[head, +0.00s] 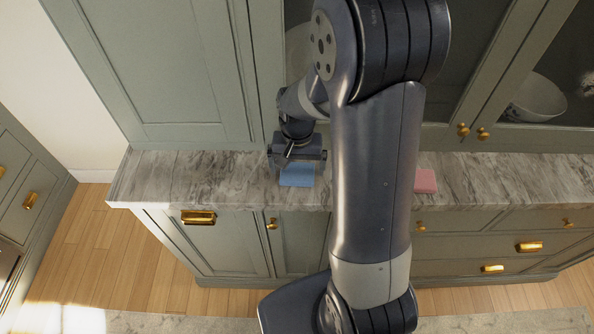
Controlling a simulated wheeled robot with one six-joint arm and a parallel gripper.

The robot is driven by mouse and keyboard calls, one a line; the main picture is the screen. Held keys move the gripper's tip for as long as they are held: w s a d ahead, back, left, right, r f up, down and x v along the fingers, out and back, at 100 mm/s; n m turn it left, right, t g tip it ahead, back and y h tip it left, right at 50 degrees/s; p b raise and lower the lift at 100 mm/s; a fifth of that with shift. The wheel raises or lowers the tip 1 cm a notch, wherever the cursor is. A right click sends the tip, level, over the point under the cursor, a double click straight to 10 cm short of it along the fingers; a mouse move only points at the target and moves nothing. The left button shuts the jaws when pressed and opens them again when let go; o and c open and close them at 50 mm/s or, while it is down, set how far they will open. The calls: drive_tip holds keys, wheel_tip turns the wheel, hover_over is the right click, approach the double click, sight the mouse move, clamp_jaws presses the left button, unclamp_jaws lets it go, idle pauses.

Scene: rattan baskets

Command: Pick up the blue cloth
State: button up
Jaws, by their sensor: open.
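The blue cloth (298,177) lies flat on the grey marbled countertop (210,178), near its front edge. My gripper (298,162) is over the counter at the far side of the cloth and covers part of it in the head view. It is open. Its fingertips are small and partly hidden, so I cannot tell how high they are above the cloth or whether they touch it.
A pink cloth (425,181) lies on the counter to the right, just beyond my arm. Green cabinets with glass doors stand behind, with a white bowl (537,98) inside. Drawers with brass handles are below. The counter left of the blue cloth is clear.

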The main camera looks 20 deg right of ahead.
sight(298, 172)
drive_tip(key=shift+f, duration=0.55)
drive_tip(key=shift+c, duration=0.3)
drive_tip(key=c, duration=0.8)
drive_tip(key=shift+c, duration=0.2)
wheel_tip(298, 172, up, 10)
drive_tip(key=b, duration=0.1)
